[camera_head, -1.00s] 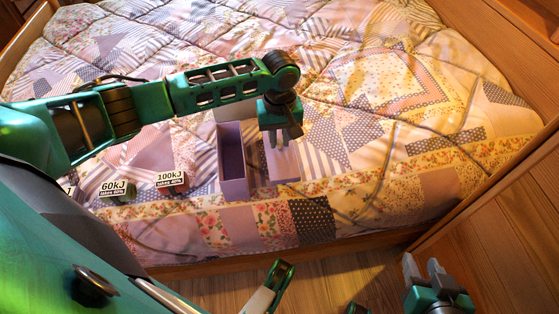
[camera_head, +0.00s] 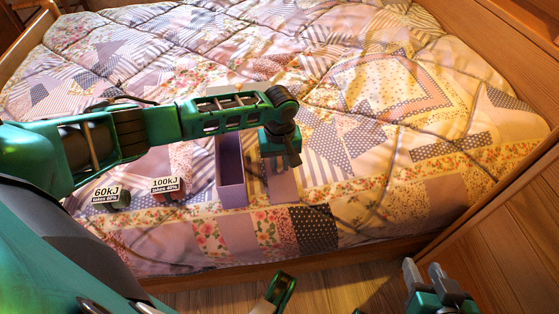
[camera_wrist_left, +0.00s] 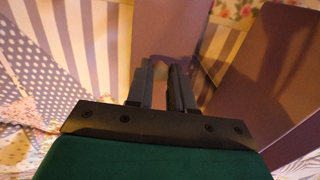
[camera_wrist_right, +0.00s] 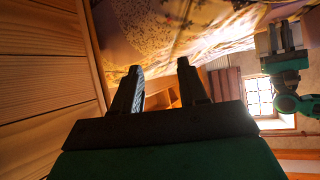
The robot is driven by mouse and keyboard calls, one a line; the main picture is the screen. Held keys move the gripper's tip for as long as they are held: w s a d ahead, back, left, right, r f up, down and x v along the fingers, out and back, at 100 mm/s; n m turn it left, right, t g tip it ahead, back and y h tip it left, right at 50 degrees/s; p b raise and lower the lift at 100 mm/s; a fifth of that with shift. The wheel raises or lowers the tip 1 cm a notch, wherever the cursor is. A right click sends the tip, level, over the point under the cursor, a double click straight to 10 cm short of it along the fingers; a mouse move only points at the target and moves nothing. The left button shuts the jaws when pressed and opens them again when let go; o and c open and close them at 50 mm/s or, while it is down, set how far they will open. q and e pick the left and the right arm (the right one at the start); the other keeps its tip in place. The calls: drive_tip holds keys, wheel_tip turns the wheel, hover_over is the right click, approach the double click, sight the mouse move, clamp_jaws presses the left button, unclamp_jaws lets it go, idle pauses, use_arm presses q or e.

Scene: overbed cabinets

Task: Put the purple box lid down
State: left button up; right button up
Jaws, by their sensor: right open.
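The purple box (camera_head: 231,188) stands open on the bed near its front edge. The purple lid (camera_head: 283,186) is a flat lavender panel just right of the box, low over the quilt; I cannot tell whether it touches it. My left gripper (camera_head: 290,161) is above the lid, pointing down. In the left wrist view its fingers (camera_wrist_left: 161,72) are close together on the lid (camera_wrist_left: 160,35), and the box wall (camera_wrist_left: 268,75) shows at right. My right gripper (camera_head: 424,265) is open and empty, low at the right, away from the box and lid.
The quilt (camera_head: 400,170) right of the lid is clear. A wooden panel (camera_head: 500,235) bounds the right, with wooden floor below the bed.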

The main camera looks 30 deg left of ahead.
sight(280, 166)
use_arm(q)
drive_tip(key=o, duration=0.4)
drive_tip(key=shift+o, duration=0.2)
wheel_tip(280, 166, up, 12)
drive_tip(key=p, duration=0.5)
drive_tip(key=s+d+f+m+t+h, duration=0.3)
drive_tip(key=s+d, duration=0.1)
drive_tip(key=d, duration=0.3)
drive_tip(key=s+d+f+m+t+h, duration=0.2)
drive_tip(key=s+d+f+m, duration=0.15)
drive_tip(key=d, duration=0.35)
drive_tip(key=s+a+r+m+t+y, duration=0.2)
drive_tip(key=s+a+r+m+t, duration=0.1)
drive_tip(key=s+a+t, duration=0.2)
drive_tip(key=shift+s+a+r+m+t, duration=0.25)
drive_tip(key=shift+s+a+m+t, duration=0.15)
drive_tip(key=shift+s, duration=0.7)
use_arm(e)
drive_tip(key=r, duration=0.2)
drive_tip(key=d+r, duration=0.1)
drive_tip(key=shift+s+d+h, duration=0.1)
drive_tip(key=shift+s+h, duration=0.2)
